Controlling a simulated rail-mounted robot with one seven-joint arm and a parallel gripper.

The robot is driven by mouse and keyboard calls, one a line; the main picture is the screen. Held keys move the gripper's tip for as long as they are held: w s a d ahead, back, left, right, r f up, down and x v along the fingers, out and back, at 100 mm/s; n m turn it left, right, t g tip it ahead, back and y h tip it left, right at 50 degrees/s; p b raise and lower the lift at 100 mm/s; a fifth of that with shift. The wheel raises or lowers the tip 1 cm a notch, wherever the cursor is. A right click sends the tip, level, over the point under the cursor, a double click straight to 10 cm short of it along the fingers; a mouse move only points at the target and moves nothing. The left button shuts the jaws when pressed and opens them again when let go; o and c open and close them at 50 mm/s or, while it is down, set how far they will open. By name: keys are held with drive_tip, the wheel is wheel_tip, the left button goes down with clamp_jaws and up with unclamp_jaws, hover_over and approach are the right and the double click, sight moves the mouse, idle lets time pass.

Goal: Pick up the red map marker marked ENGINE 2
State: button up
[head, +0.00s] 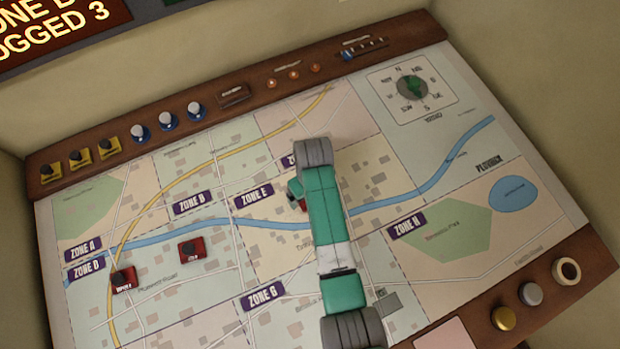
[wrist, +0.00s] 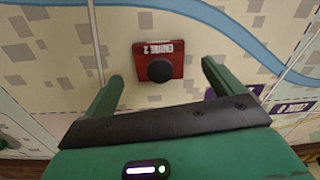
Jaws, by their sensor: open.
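The red map marker marked ENGINE 2 (wrist: 174,52) has a black round knob and lies on the map. In the wrist view it sits just past and between my fingertips, its label upside down. My gripper (wrist: 163,72) is open and empty, with one green finger on each side below the marker. In the head view my gripper (head: 294,190) is mostly hidden by my arm, over the middle of the map. A small red edge of a marker (head: 302,206) shows beside it there.
Two other red markers, one in Zone D (head: 192,250) and one left of it (head: 123,281), stand on the left of the map; their labels are too small to read surely. Knobs and buttons line the console's back rim (head: 232,94) and front right rim (head: 540,296).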

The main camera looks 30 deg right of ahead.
wheel_tip(320, 180, down, 3)
drive_tip(key=shift+r, duration=0.15)
drive_tip(key=shift+w, duration=0.1)
drive_tip(key=shift+c, duration=0.2)
drive_tip(key=c, duration=1)
drive_tip(key=shift+c, duration=0.2)
drive_tip(key=shift+r, duration=0.65)
wheel_tip(320, 180, up, 2)
drive_tip(key=shift+r, duration=0.25)
drive_tip(key=s+a, duration=0.1)
drive_tip(key=s, duration=0.4)
drive_tip(key=s+r+p, duration=0.1)
drive_tip(key=s, duration=0.4)
drive_tip(key=s+a+p, duration=0.1)
drive_tip(key=s, duration=0.4)
drive_tip(key=shift+s+a+r, duration=0.15)
drive_tip(key=shift+s+a, duration=0.15)
drive_tip(key=shift+s, duration=0.1)
